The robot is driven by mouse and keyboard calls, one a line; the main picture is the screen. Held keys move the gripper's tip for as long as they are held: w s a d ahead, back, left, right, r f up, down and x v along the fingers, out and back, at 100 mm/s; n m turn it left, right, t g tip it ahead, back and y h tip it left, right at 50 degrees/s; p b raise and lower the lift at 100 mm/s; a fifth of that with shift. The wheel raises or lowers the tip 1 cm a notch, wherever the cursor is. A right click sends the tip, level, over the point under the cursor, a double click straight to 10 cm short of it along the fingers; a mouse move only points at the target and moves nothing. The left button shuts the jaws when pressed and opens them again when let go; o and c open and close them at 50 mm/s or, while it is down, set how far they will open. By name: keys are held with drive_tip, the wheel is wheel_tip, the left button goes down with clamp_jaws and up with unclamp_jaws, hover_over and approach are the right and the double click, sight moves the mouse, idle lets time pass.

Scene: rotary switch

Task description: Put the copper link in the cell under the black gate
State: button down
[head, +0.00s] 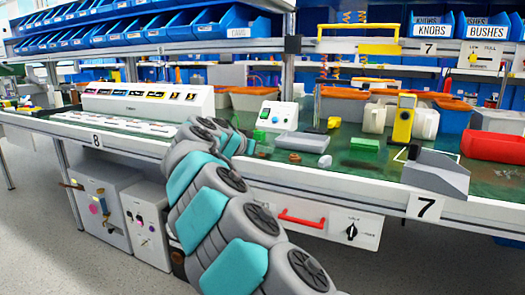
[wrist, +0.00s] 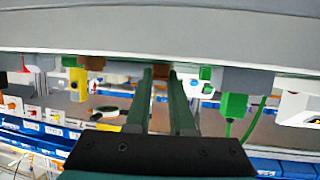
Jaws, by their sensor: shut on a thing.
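My gripper (wrist: 160,70) shows in the wrist view as two dark green fingers reaching toward the bench edge. They are shut on a small brown-copper thing (wrist: 160,78), which looks like the copper link; its shape is mostly hidden between the fingers. A long white sloped console (head: 150,101) with a row of small picture cards stands on the bench at the left. A pale strip of cells (head: 115,124) lies in front of it, its right end behind my arm. The black gate is too small to pick out.
A grey angled holder (head: 437,173) stands at the front edge. Blue bins hang above.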

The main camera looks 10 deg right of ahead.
drive_tip(key=shift+f, duration=0.25)
drive_tip(key=c, duration=0.8)
unclamp_jaws()
drive_tip(key=shift+r, duration=0.1)
drive_tip(key=shift+r+p, duration=0.15)
drive_tip(key=shift+p, duration=0.25)
